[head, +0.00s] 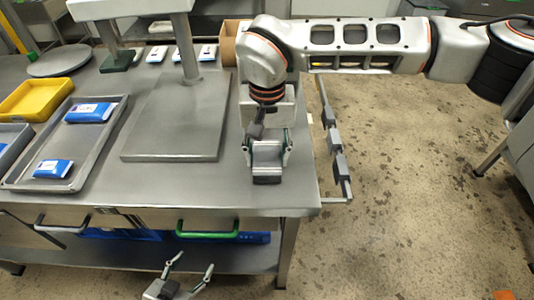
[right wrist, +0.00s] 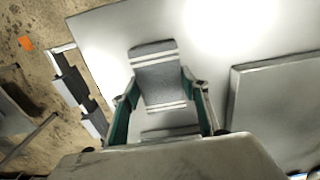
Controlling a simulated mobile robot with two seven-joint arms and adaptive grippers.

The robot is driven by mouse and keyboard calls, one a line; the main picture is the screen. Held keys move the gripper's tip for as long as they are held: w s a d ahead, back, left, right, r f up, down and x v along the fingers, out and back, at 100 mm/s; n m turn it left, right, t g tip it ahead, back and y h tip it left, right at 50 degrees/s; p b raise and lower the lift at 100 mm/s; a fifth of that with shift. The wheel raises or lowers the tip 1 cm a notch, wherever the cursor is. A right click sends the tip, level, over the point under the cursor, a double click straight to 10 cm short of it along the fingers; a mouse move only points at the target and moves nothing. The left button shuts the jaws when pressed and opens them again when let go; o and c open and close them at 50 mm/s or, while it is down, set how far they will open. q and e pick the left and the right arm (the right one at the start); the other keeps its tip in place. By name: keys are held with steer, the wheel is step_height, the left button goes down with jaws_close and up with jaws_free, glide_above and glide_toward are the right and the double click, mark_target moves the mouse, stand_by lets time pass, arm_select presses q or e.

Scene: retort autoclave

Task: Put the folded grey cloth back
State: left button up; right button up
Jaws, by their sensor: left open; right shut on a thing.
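The folded grey cloth (head: 267,178) has pale stripes and is at the right end of the steel table (head: 225,195). My right gripper (head: 267,163) reaches down over it with one finger on each side. The right wrist view shows the cloth (right wrist: 160,82) between the two green-lined fingers of the right gripper (right wrist: 160,92), which is shut on it. I cannot tell whether the cloth touches the tabletop. My left gripper (head: 180,272) is open and empty, low in front of the table.
A square steel plate with a post (head: 170,145) stands left of the cloth. A tray (head: 108,130) with blue-and-white packs and a yellow bin (head: 40,98) are further left. A rail with grey blocks (head: 333,142) runs along the table's right side. A green handle (head: 207,234) is below the front edge.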

mark_target(267, 157)
steer(key=shift+f, duration=0.1)
steer(key=o, duration=1)
steer(key=shift+r, duration=0.45)
step_height(267, 157, up, 11)
steer(key=shift+r+p, duration=0.2)
steer(key=shift+p, duration=0.25)
steer(key=shift+s, duration=0.1)
